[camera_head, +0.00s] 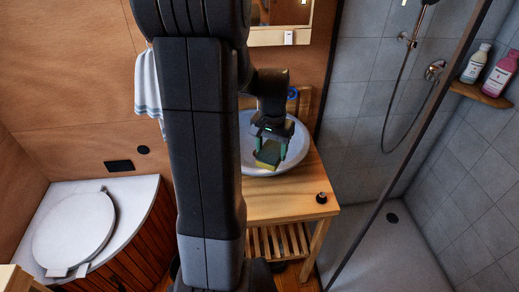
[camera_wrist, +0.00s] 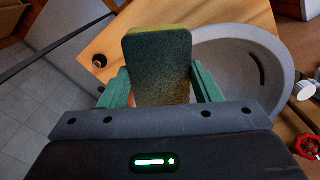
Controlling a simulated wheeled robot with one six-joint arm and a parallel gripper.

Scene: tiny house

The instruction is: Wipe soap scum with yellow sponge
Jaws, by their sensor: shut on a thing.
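A yellow sponge with a dark green face (camera_head: 268,153) is in my gripper (camera_head: 270,148), over the round basin in the head view. In the wrist view the sponge (camera_wrist: 158,62) stands up between the two green fingers of my gripper (camera_wrist: 158,88), which is shut on it. The white basin (camera_wrist: 222,50) lies beyond and to the right of the sponge there. The basin (camera_head: 300,143) also shows in the head view, partly hidden behind my arm. I cannot make out any soap scum in either view.
A glass shower panel edge (camera_head: 410,145) stands to the right. A shelf (camera_head: 480,94) holds two bottles. A toilet (camera_head: 75,228) is at the left.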

